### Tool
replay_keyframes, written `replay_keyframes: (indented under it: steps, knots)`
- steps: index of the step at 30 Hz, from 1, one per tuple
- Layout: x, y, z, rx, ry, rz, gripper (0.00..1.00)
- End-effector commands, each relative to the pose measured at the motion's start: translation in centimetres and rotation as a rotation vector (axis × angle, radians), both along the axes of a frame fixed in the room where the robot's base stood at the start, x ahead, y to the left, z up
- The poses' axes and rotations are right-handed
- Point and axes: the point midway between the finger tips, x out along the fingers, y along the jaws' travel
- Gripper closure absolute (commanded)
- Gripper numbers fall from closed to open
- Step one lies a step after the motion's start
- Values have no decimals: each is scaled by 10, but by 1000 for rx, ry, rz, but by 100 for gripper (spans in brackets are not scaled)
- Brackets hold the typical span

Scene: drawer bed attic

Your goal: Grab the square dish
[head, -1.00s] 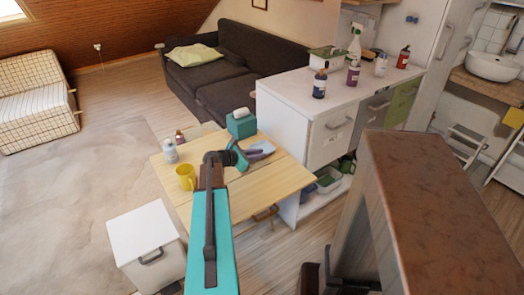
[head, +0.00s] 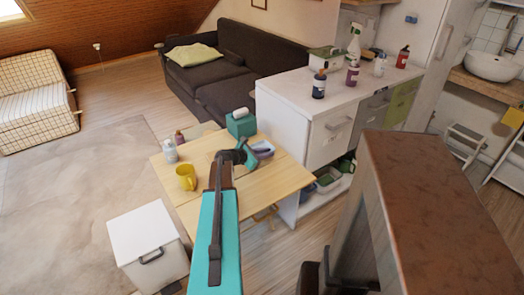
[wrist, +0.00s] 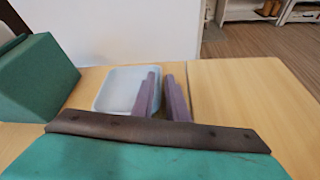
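The square dish (wrist: 115,92) is a shallow, pale blue tray with rounded corners, lying on the wooden table next to the green box. My gripper (wrist: 162,76) has two purple fingers, open with a small gap between them. In the wrist view the left finger covers the dish's right side, and the right finger is just outside its right edge. Whether either finger touches the dish I cannot tell. In the head view the dish (head: 264,147) is small and partly hidden by my gripper near the table's far right edge.
The wooden table (head: 206,202) also holds a yellow mug (head: 186,178), small bottles (head: 170,151) and a green box (head: 241,124). A white cabinet (head: 284,128) stands right behind the table. A white box (head: 148,244) is at its front left. Open floor lies to the left.

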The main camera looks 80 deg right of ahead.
Motion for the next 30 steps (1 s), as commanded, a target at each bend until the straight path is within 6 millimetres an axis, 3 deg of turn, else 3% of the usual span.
replay_keyframes:
  steps: [8,11,30]
  knots:
    - [1,0,0,0,0,0,87]
    - [1,0,0,0,0,0,100]
    - [1,1,10,0,1,1,100]
